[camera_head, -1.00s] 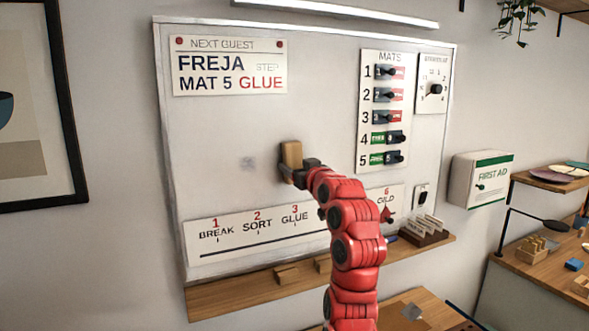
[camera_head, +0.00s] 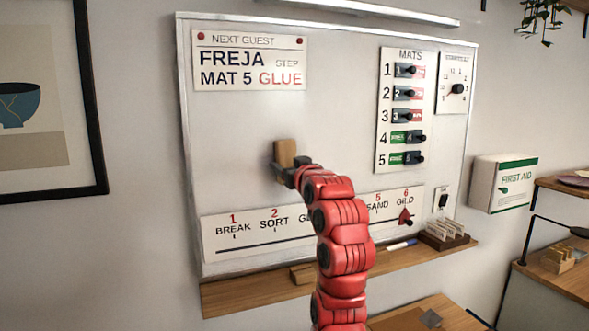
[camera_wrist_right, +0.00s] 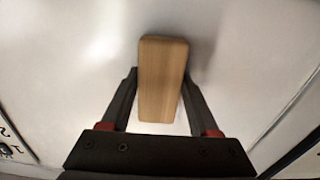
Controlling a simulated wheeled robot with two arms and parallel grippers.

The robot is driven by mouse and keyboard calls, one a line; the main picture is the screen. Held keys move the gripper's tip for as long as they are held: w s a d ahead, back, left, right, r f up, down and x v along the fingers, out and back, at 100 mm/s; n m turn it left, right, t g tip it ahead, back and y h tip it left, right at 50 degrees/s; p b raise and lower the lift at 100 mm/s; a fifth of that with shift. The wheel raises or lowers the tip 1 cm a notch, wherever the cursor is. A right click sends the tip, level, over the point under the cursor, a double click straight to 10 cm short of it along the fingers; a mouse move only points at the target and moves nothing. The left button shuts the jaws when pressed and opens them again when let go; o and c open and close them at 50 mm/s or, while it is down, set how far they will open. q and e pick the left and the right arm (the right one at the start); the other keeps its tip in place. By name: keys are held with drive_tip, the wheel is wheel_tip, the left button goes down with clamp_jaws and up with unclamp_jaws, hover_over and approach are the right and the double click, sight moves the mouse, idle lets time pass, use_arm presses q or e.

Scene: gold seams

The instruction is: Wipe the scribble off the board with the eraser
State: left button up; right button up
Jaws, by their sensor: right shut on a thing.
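The eraser (camera_head: 285,150) is a pale wooden block against the white board (camera_head: 230,130), left of its middle. My right gripper (camera_head: 289,167) is shut on the eraser. In the right wrist view the eraser (camera_wrist_right: 162,80) stands upright between the two dark fingers, close to or touching the board; I cannot tell which. I see no scribble on the bare board now. The patch behind the eraser and gripper is hidden. My left gripper is not in view.
The board carries a guest sign (camera_head: 249,60), a mats panel (camera_head: 400,165) with switches, a dial (camera_head: 457,90) and a step strip (camera_head: 260,236) partly behind my arm. A wooden ledge (camera_head: 240,296) below holds a marker (camera_head: 402,245) and a card holder (camera_head: 445,236).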

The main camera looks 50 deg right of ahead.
drive_tip(key=shift+w+a+f+b, duration=0.1)
drive_tip(key=shift+w+a+b, duration=0.25)
drive_tip(key=shift+a, duration=0.2)
drive_tip(key=shift+w+a+f+b, duration=0.1)
drive_tip(key=shift+w+a+b, duration=0.2)
drive_tip(key=shift+a, duration=0.25)
drive_tip(key=shift+w+a+b, duration=0.45)
drive_tip(key=shift+a+b, duration=0.15)
drive_tip(key=shift+a, duration=0.25)
drive_tip(key=shift+w+a+r+b, duration=0.1)
drive_tip(key=shift+w+a+b, duration=0.2)
drive_tip(key=shift+a, duration=0.3)
drive_tip(key=shift+w+a+r+b, duration=0.1)
drive_tip(key=shift+w+a+b, duration=0.2)
drive_tip(key=shift+a, duration=0.25)
drive_tip(key=shift+d, duration=0.1)
drive_tip(key=shift+s+a+f, duration=0.15)
drive_tip(key=shift+s+a, duration=0.1)
drive_tip(key=shift+s, duration=0.2)
drive_tip(key=b, duration=0.2)
approach(257, 165)
drive_tip(key=shift+w+d, duration=0.2)
drive_tip(key=shift+d, duration=0.05)
